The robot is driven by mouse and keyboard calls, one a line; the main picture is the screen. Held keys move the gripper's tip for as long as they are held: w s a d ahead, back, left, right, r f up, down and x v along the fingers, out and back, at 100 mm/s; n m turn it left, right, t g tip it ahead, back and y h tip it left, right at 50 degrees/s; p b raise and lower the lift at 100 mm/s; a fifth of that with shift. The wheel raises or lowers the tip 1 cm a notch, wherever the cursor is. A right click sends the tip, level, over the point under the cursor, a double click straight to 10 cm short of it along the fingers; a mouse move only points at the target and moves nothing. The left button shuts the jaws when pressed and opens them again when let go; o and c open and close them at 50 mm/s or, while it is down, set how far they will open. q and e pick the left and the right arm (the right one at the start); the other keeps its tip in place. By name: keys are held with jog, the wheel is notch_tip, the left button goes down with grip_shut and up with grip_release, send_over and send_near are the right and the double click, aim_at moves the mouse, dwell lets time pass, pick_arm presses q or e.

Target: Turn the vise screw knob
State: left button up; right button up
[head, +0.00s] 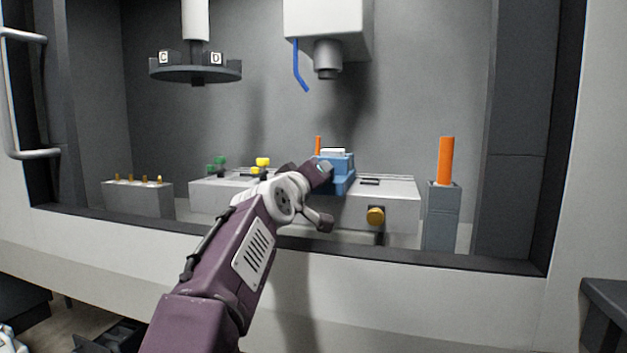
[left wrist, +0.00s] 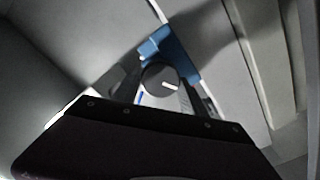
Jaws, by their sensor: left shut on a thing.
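The blue vise (head: 343,168) sits on the grey machine table (head: 400,206), with a pale block on top. My left arm reaches through the booth opening, and its gripper (head: 318,172) is at the front of the vise. In the head view the gripper hides the screw knob. In the left wrist view the knob (left wrist: 154,76) is round and dark grey with a white mark pointing right. The fingers lie on both sides of the knob and are shut on it; part of the blue vise (left wrist: 182,62) shows behind. My right gripper is not in view.
An orange cylinder (head: 446,160) stands on a grey post at right. A spindle head (head: 327,58) with a blue nozzle hangs above; a tool carousel (head: 195,72) hangs at left. The dark sill (head: 450,257) runs below the arm.

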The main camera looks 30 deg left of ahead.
pick_arm(q)
jog(key=shift+r, duration=0.15)
dwell(0.4)
jog(key=o, duration=1.4)
jog(key=b+v, duration=0.2)
jog(key=v, duration=0.7)
